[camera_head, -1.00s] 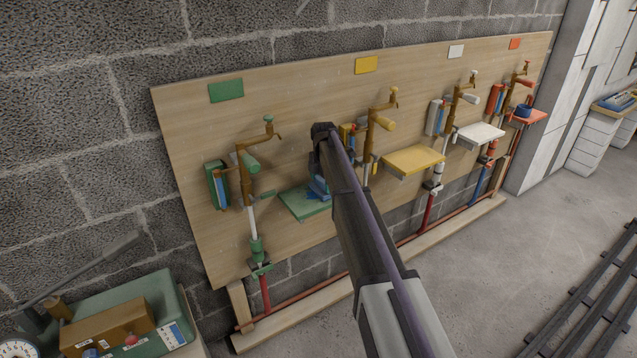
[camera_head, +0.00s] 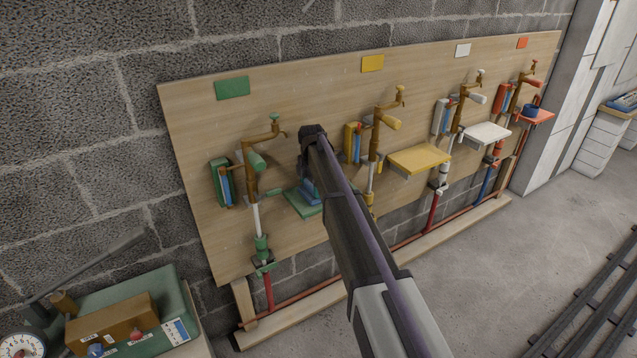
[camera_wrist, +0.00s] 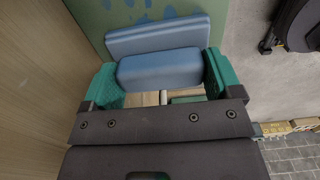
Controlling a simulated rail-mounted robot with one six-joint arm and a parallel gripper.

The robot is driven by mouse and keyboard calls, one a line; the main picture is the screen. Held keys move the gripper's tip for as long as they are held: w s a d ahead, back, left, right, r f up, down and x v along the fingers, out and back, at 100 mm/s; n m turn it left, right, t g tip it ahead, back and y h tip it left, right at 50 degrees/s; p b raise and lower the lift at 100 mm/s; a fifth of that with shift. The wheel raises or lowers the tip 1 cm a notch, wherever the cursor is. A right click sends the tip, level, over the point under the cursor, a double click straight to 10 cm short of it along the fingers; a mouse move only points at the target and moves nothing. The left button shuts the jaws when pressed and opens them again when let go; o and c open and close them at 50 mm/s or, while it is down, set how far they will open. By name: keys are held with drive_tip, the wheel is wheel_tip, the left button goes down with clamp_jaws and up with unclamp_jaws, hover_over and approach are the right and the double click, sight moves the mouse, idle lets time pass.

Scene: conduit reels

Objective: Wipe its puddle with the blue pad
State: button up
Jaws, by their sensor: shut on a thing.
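My gripper (camera_wrist: 162,82) is shut on the blue pad (camera_wrist: 163,68), with a teal fingertip on each side of it. The pad has a wide flat base and a thicker raised block. The green shelf (camera_wrist: 95,12) lies beneath the pad, and darker blue puddle spots (camera_wrist: 168,13) show on it just past the pad's far edge. In the head view the pad (camera_head: 309,189) is at the green shelf (camera_head: 297,206), partly hidden by my arm. I cannot tell whether the pad touches the shelf.
A green-handled tap (camera_head: 250,165) and green holder (camera_head: 219,183) are left of my gripper. The yellow tap (camera_head: 376,138) and yellow shelf (camera_head: 419,158) are to the right, with white and red stations beyond. A green case (camera_head: 174,298) stands at lower left.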

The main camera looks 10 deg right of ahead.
drive_tip(key=shift+s+a, duration=0.25)
drive_tip(key=shift+a, duration=0.55)
drive_tip(key=shift+f, duration=0.2)
drive_tip(key=shift+r, duration=0.15)
drive_tip(key=shift+w+d, duration=0.45)
drive_tip(key=shift+d, duration=0.8)
drive_tip(key=shift+w+d, duration=0.45)
drive_tip(key=shift+d, duration=0.8)
drive_tip(key=shift+w+d, duration=0.45)
drive_tip(key=shift+d, duration=0.8)
drive_tip(key=shift+c, duration=0.4)
drive_tip(key=shift+a, duration=0.1)
drive_tip(key=shift+s+a, duration=0.45)
drive_tip(key=shift+a, duration=0.75)
drive_tip(key=shift+s+a, duration=0.4)
drive_tip(key=shift+a, duration=0.85)
drive_tip(key=shift+s+a, duration=0.45)
drive_tip(key=shift+a, duration=0.75)
drive_tip(key=shift+r, duration=0.1)
wheel_tip(320, 180, up, 6)
drive_tip(key=p, duration=0.6)
